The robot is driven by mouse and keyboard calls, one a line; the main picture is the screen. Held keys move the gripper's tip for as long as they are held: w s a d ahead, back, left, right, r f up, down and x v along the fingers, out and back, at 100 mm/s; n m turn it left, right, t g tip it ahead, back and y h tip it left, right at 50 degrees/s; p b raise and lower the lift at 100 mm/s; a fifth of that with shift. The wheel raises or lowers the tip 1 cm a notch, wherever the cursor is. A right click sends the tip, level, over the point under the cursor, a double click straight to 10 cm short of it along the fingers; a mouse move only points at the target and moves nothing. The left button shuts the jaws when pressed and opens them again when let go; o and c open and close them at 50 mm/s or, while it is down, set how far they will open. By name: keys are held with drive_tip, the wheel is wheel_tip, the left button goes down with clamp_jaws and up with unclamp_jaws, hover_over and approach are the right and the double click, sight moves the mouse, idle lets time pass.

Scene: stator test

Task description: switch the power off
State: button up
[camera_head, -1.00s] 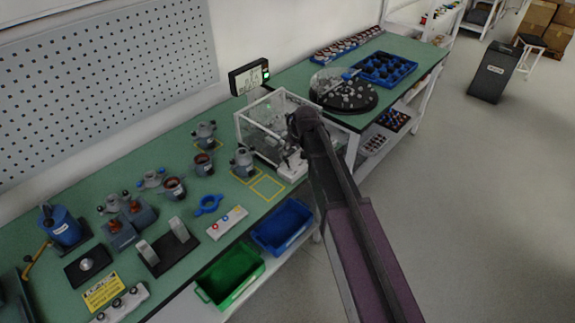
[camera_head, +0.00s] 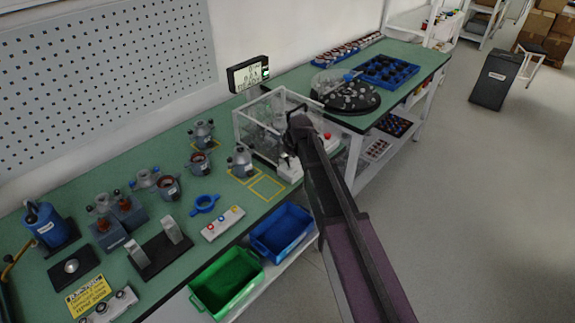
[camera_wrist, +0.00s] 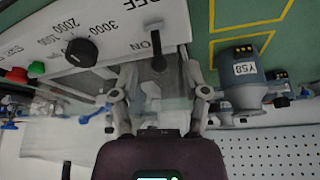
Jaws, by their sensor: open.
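A white control panel (camera_wrist: 100,30) fills the upper left of the wrist view. It carries a black rotary knob (camera_wrist: 81,52) with speed numbers and a black power switch (camera_wrist: 158,60) with "ON" at one end and "OFF" lettering nearby. My gripper (camera_wrist: 160,92) is open and empty. Its two fingers stand on either side of the switch's line, with the switch just beyond the fingertips; I cannot tell whether they touch the panel. In the head view my arm reaches to the clear test box (camera_head: 262,112), hiding part of the panel (camera_head: 290,170).
A display (camera_head: 248,74) with lit digits stands behind the box. A grey stator housing labelled Y58 (camera_wrist: 243,75) sits close to the right finger. Green (camera_head: 226,282) and blue (camera_head: 282,231) bins sit below the bench edge. A round black tray (camera_head: 346,95) is beyond the box.

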drive_tip(key=shift+b+x, duration=0.8)
drive_tip(key=shift+x, duration=0.4)
clamp_jaws()
drive_tip(key=shift+d, duration=0.1)
